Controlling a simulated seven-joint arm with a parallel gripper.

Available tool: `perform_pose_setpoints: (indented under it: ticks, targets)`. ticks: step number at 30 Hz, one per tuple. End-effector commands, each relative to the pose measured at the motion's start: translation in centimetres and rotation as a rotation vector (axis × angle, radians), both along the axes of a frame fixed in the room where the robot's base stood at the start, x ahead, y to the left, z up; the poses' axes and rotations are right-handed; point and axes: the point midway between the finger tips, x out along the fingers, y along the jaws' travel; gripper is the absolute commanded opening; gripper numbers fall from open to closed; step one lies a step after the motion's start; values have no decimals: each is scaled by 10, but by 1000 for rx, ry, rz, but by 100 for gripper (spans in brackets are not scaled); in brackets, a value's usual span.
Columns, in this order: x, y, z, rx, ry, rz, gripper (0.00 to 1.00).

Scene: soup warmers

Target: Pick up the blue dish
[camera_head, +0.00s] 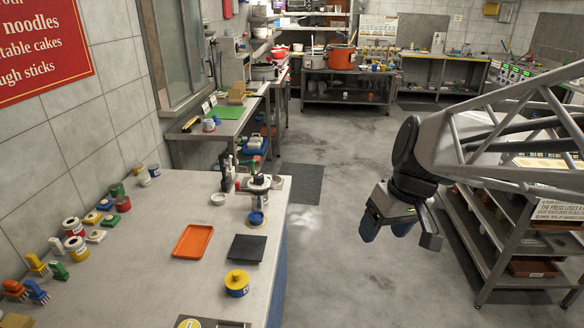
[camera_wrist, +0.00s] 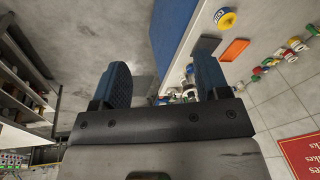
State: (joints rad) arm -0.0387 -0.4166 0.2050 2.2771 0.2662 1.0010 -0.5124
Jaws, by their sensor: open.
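A small round blue dish (camera_head: 257,218) sits on the pale counter (camera_head: 150,265), near its right edge and just in front of a jar with a dark top (camera_head: 259,190). My gripper (camera_head: 386,230) hangs over the floor aisle to the right of the counter, well apart from the dish. It is open and empty, with two blue fingers pointing down. In the wrist view my gripper (camera_wrist: 163,78) shows its fingers spread apart, with nothing between them.
An orange tray (camera_head: 193,241), a black square plate (camera_head: 246,248) and a yellow-and-blue can (camera_head: 237,283) lie near the dish. A metal shelf rack (camera_head: 500,235) stands right of my gripper. The floor between is clear.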

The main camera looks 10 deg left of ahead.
Motion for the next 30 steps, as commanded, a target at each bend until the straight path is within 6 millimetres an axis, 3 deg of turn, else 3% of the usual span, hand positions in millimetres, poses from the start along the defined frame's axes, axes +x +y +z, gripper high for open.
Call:
perform_pose_setpoints:
  ticks: [14,30]
  targets:
    - [123,64,-28,201,-1,375,69]
    - [251,144,-98,453,-129,745,69]
